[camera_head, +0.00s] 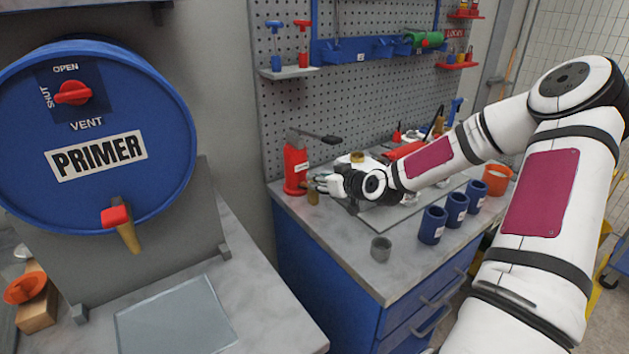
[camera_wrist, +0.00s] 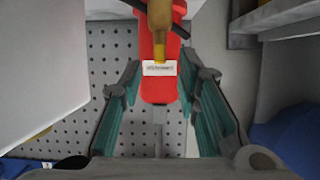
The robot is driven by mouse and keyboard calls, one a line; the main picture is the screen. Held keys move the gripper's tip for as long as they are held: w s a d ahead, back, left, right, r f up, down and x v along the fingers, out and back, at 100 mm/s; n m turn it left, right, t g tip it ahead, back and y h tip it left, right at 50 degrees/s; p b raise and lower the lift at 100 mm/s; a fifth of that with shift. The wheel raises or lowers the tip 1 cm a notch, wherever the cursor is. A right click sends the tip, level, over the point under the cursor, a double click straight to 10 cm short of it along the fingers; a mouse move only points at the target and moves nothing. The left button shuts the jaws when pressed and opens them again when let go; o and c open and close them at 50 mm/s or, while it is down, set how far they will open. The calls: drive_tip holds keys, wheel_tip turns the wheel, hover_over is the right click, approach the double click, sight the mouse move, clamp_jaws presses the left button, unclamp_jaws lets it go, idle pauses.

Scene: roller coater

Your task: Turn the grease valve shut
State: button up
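A red upright body (camera_head: 295,170) with a small white label and a dark lever (camera_head: 316,136) on top stands on the back left of the grey bench; it is probably the grease dispenser. A brass piece (camera_head: 313,198) is low beside it. In the wrist view the red body (camera_wrist: 160,85) is ahead, with the brass piece (camera_wrist: 160,22) in front of it; the label is too blurred to read. My gripper (camera_head: 318,184) is beside the red body. Its teal-padded fingers (camera_wrist: 162,105) are apart, with nothing held between them. No part is clearly marked as the grease valve.
A blue PRIMER drum (camera_head: 160,185) with a red vent knob (camera_head: 73,93) and a red-handled tap (camera_head: 117,217) is at left. A pegboard (camera_head: 285,105) rises behind.

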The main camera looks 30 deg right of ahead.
drive_tip(key=shift+x, duration=1.45)
clamp_jaws()
